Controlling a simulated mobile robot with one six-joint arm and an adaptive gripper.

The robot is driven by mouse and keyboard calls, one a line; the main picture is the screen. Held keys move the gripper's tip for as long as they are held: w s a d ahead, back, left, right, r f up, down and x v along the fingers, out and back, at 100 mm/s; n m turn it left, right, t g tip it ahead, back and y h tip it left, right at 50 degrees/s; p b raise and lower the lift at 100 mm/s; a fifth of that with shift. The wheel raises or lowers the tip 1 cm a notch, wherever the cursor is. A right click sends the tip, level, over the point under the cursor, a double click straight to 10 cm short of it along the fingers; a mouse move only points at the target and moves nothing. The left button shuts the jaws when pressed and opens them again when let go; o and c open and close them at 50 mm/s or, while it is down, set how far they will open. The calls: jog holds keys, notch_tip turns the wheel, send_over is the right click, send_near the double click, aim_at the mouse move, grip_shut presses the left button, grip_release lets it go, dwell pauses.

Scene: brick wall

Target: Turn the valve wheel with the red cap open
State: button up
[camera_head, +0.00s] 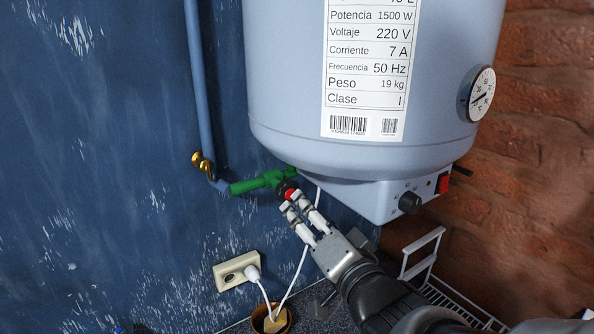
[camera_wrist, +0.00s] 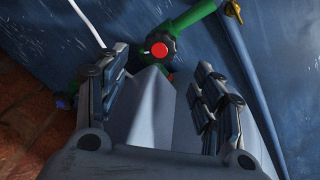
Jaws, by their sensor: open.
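The valve wheel (camera_wrist: 157,43) is dark and lobed with a round red cap (camera_wrist: 159,50) at its centre. It sits on a green pipe fitting (camera_head: 255,182) below the water heater. In the head view the red cap (camera_head: 290,193) shows just past my fingertips, and they hide much of the wheel. My gripper (camera_head: 293,201) is open, and its two fingers point at the wheel. In the wrist view the wheel lies ahead, between the directions of the two fingers and nearer the left one. I cannot tell whether a finger touches it.
The grey water heater (camera_head: 290,120) hangs just above, with a control box (camera_head: 385,198) at its underside. A white wire rack (camera_head: 424,250) stands at right.

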aim_at(290, 194)
jog(key=x, duration=1.1)
jog(key=shift+w, duration=0.15)
jog(key=shift+c, duration=0.2)
jog(key=c, duration=1)
jog(key=shift+f+n+b, duration=0.2)
jog(key=shift+n+b, duration=0.4)
jog(key=shift+b, duration=0.55)
jog(key=shift+c, duration=0.2)
jog(key=n+b, duration=0.1)
jog(key=b, duration=0.2)
jog(key=shift+n+t, duration=0.3)
jog(key=shift+n+y+b, duration=0.3)
jog(key=shift+n+b, duration=0.4)
jog(key=shift+b, duration=0.15)
jog(key=shift+a+r+n, duration=0.1)
jog(key=shift+r+n, duration=0.15)
jog(key=shift+n, duration=0.15)
